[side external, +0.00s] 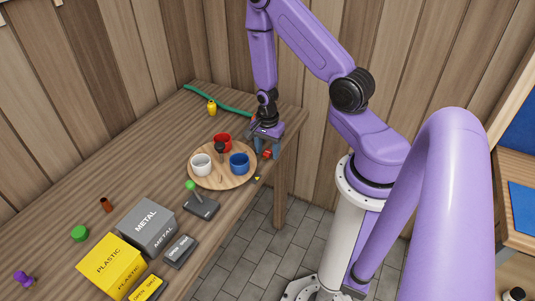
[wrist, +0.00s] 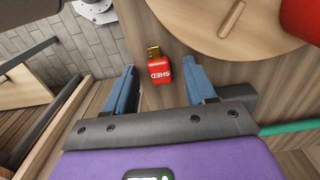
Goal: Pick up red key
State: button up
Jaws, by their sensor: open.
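The red key (wrist: 159,72) has a red block labelled "SHED" and a brass-coloured end. In the wrist view it lies on the wooden bench, between the tips of my gripper (wrist: 159,63) as seen from above. In the side view the red key (side external: 267,154) shows as a small red spot near the bench's right edge, just below my gripper (side external: 266,146). My gripper is open, with its blue fingers apart on either side of the key. I cannot tell how far above the bench the fingertips are.
A round wooden tray (side external: 224,184) with a red cup (side external: 222,140), white cup (side external: 201,163) and blue cup (side external: 239,163) stands beside the key. A green-knobbed lever (side external: 191,186), grey METAL box (side external: 147,226) and yellow PLASTIC box (side external: 110,265) are nearer. The bench edge is close.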

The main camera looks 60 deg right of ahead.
aim_at(267, 152)
grip_shut()
jog(key=shift+r, duration=0.15)
notch_tip(267, 152, up, 10)
dwell(0.8)
